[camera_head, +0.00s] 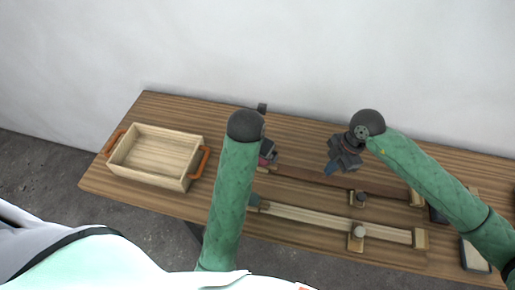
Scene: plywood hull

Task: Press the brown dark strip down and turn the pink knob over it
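The brown dark strip (312,176) lies along the table, its left end close to my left arm and its right end at a pale block. A small pink-red part (267,149), possibly the pink knob, shows beside the strip's left end, partly hidden by my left wrist. My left gripper is mostly hidden behind that wrist, so I cannot tell its fingers' state. My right gripper (338,164) points down above or beside the strip's back edge.
A pale strip (310,215) lies in front, parallel to the dark one. A light knob (359,231) and a dark knob (361,197) stand on small blocks. A wooden tray (147,177) with orange handles sits at left. A dark-edged pale item (473,257) lies at front right.

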